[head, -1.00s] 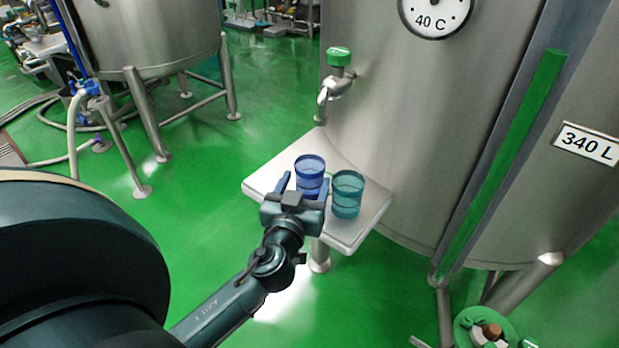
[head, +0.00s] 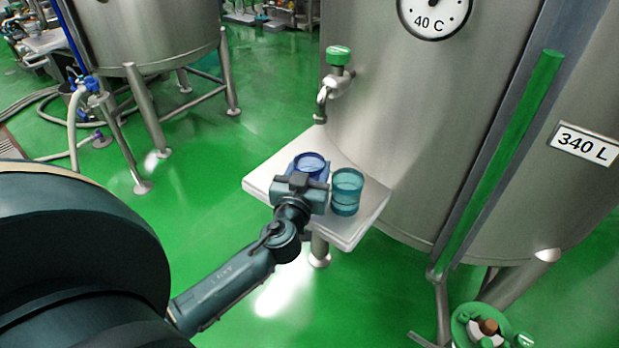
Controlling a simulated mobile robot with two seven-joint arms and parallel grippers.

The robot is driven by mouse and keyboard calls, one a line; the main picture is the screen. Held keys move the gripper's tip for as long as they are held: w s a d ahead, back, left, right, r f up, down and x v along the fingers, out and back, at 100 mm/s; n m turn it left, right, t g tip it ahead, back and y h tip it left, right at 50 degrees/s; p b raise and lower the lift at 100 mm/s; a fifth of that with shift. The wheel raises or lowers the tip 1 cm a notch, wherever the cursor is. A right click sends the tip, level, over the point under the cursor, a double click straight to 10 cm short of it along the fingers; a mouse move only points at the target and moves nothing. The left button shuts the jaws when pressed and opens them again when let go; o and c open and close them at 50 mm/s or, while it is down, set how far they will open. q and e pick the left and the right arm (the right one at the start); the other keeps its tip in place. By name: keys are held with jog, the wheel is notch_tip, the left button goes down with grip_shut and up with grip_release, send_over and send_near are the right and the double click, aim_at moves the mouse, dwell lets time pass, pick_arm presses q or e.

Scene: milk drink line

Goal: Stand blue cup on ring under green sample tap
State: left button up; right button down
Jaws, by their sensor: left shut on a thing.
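The blue cup (head: 310,163) is upright at the small pale shelf (head: 262,184) in front of the tank. My left gripper (head: 304,180) is shut on it and hides its lower part, so I cannot tell whether the cup touches the shelf. The green-topped sample tap (head: 337,57) sticks out from the tank wall behind the shelf, with its spout (head: 321,110) above the shelf's back edge. I cannot make out the ring. My right gripper is not in view.
A teal cup (head: 346,192) stands close to the right of the blue cup. The steel tank (head: 400,130) rises behind the shelf. The shelf's left part is bare. A green bin (head: 466,330) with things in it is at lower right.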

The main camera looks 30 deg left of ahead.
pick_arm(q)
jog(key=shift+c, duration=0.6)
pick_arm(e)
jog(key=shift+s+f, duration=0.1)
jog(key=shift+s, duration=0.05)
